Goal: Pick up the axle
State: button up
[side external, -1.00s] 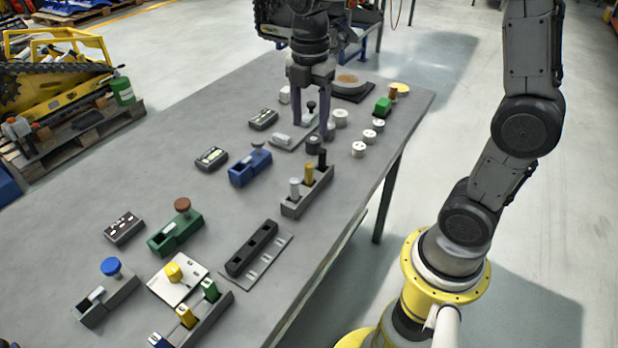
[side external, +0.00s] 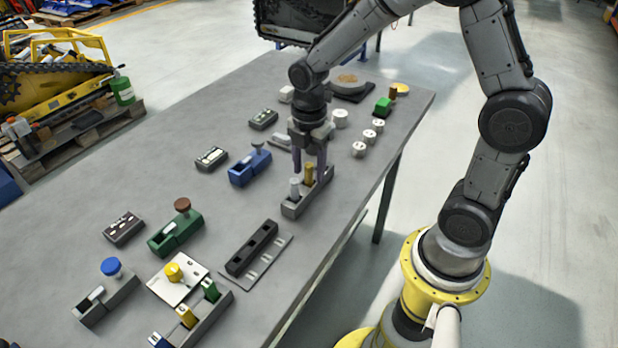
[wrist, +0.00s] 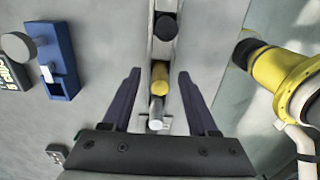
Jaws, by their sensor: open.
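A grey slotted holder (side external: 291,209) stands near the table's right edge and holds upright pegs: a silver one (side external: 295,187), a gold one (side external: 308,173) and a black one (wrist: 166,26). I cannot tell by looks which part is called the axle. My gripper (side external: 309,168) is open and points down over the holder. In the wrist view its two dark fingers (wrist: 159,74) stand apart on either side of the holder, with the gold peg (wrist: 159,76) between the tips and the silver peg (wrist: 156,108) nearer the palm. The black peg is mostly hidden in the side view.
A blue block carrier (side external: 250,170) stands left of the holder. A green carrier (side external: 176,236) and a black slotted block (side external: 252,250) are closer to the camera. White round parts (side external: 359,149) lie beyond, to the right.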

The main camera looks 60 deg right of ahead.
jog(key=shift+f, duration=0.15)
grip_shut()
dwell(0.6)
